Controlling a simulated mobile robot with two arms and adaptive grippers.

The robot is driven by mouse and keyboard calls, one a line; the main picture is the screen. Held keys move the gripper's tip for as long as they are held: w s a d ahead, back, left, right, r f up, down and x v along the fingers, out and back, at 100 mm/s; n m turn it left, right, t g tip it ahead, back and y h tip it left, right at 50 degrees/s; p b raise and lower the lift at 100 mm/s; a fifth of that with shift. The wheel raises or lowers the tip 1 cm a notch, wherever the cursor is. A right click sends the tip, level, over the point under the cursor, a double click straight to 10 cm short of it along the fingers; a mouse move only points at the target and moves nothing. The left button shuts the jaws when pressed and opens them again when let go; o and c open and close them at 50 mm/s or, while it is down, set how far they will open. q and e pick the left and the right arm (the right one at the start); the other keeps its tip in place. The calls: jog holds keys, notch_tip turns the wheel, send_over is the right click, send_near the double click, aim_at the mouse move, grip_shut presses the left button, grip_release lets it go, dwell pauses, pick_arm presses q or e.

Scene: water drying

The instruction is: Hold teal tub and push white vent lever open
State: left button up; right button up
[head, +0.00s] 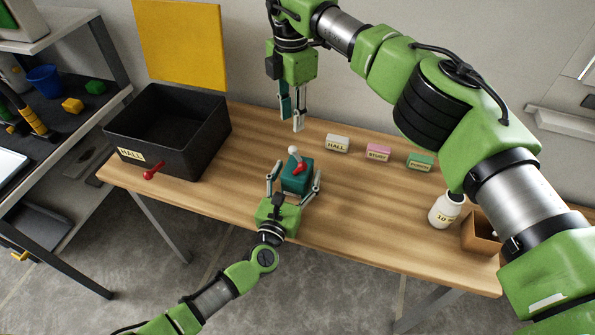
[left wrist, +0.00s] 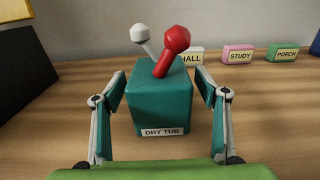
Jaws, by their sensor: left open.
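The teal tub (head: 298,178), labelled DRY TUB, stands on the wooden table; it also shows in the left wrist view (left wrist: 158,105). On its top are a white lever (left wrist: 140,33), tilted left in the wrist view, and a red lever (left wrist: 176,42), tilted right. The white knob (head: 293,150) sits behind the red lever (head: 299,167) in the head view. My left gripper (head: 293,183) is open, with a finger on each side of the tub and visible gaps in the wrist view. My right gripper (head: 292,120) points down behind and above the tub, apart from it; its opening is unclear.
A black bin (head: 190,150) labelled HALL, with a red handle, stands at the table's left. HALL (head: 337,143), STUDY (head: 378,152) and PORCH (head: 420,162) blocks lie behind right. A white bottle (head: 444,210) and brown box (head: 478,235) are at the right. The front-right table area is clear.

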pick_arm(q)
jog(key=shift+w+d, duration=0.1)
jog(key=shift+w, duration=0.35)
jog(key=c, duration=1.3)
pick_arm(e)
jog(key=c, duration=0.7)
jog(key=shift+s+a+f, duration=0.1)
jog(key=shift+a+f, duration=0.05)
jog(key=shift+f, duration=0.1)
grip_shut()
jog(key=shift+s+r+m+t+y, duration=0.1)
jog(key=shift+m+t+y, duration=0.1)
jog(key=shift+m+y, duration=1)
jog(key=shift+r+m+t+y, duration=0.2)
jog(key=shift+m+y, duration=0.6)
jog(key=shift+m, duration=0.8)
jog(key=shift+s+r+m+t+y, duration=0.1)
jog(key=shift+m+t+y, duration=0.1)
jog(key=shift+m+y, duration=1)
